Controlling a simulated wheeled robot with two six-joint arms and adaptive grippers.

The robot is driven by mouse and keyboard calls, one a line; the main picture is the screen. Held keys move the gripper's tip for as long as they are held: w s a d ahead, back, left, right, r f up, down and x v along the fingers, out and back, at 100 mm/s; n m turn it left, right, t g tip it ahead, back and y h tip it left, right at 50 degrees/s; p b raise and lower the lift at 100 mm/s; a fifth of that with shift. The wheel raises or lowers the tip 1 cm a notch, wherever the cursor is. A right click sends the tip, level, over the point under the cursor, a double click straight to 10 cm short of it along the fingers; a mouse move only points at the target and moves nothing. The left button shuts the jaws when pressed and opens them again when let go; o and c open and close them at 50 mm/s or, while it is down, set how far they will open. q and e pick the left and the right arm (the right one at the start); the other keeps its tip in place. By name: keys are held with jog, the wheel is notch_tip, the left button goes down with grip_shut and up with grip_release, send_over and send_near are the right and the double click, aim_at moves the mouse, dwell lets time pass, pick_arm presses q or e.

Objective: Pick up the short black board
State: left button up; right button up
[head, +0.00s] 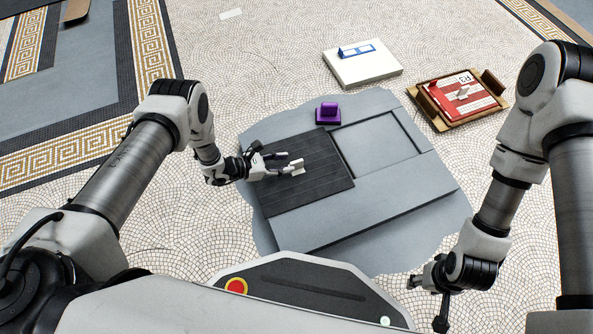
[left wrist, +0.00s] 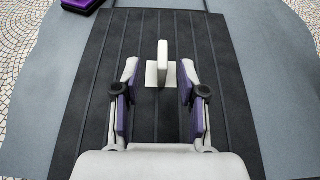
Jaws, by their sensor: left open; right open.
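The short black board (head: 318,187) is a dark ribbed panel lying flat on the grey base in the head view. It also fills the middle of the left wrist view (left wrist: 85,110). A small white handle (left wrist: 163,62) on a white foot stands up from it. My left gripper (head: 287,163) is over the board, its two fingers spread. In the left wrist view its fingertips (left wrist: 158,70) are on either side of the handle, with gaps visible; the handle is not gripped. My right gripper (head: 428,298) hangs at lower right, away from the board, open and empty.
The grey base (head: 355,215) has an empty rectangular recess (head: 378,147) right of the board. A purple block (head: 328,114) sits at its back edge. A white box with a blue frame (head: 362,66) and a wooden tray with a red panel (head: 457,98) stand further back on the mosaic floor.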

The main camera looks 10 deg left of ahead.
aim_at(297, 161)
pick_arm(q)
jog(key=b+x, duration=0.3)
jog(key=x, duration=0.1)
jog(key=shift+d+f, duration=0.25)
jog(key=shift+d, duration=0.2)
jog(key=shift+r, duration=0.2)
grip_shut()
